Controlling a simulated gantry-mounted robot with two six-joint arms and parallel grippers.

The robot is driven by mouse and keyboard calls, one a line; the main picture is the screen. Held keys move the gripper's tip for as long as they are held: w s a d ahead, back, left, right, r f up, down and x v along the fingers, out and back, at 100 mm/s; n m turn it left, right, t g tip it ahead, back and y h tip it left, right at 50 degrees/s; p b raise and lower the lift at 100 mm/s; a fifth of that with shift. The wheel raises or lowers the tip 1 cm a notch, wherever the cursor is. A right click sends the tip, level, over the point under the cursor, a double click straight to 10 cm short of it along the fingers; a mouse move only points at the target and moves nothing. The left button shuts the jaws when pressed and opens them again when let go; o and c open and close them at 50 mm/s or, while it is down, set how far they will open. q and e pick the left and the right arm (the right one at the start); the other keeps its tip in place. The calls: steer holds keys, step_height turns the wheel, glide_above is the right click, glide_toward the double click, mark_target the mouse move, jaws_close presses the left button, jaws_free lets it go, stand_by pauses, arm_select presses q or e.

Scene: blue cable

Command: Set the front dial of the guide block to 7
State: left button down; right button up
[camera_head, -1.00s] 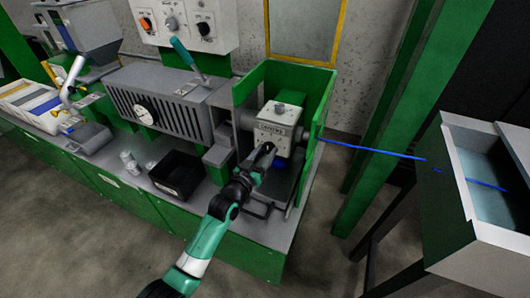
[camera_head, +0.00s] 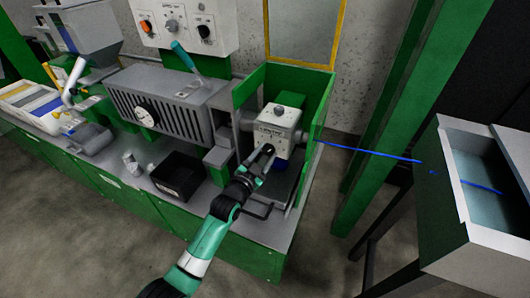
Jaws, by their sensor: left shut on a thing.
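The guide block (camera_head: 286,119) is a pale grey box with a knob (camera_head: 279,110) on top, standing inside a green-walled bay. Small dark markings show on its front face, too small to read. My left gripper (camera_head: 267,151) reaches up from below to the block's front and is shut on the front dial there. The dial is mostly hidden by the fingers, so its setting cannot be read. The blue cable (camera_head: 370,152) runs from the bay's right wall across to a grey open box (camera_head: 455,190). My right gripper is not in view.
Green walls (camera_head: 318,107) stand close behind and right of the block. A grey ribbed housing with a gauge (camera_head: 145,115) and a black bin (camera_head: 178,175) are to the left. A dark bent bar (camera_head: 256,211) lies below the gripper. A green post (camera_head: 393,125) stands right.

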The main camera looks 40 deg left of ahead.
arm_select(q)
steer(key=m+p, duration=0.1)
steer(key=m, duration=0.1)
steer(key=m+p, duration=0.1)
steer(key=m, duration=0.2)
steer(key=shift+d+r+g+y, duration=0.1)
steer(key=shift+g+y, duration=0.2)
steer(key=m+p, duration=0.1)
steer(key=m, duration=0.4)
stand_by(0.4)
steer(key=shift+c, duration=1.5)
jaws_free()
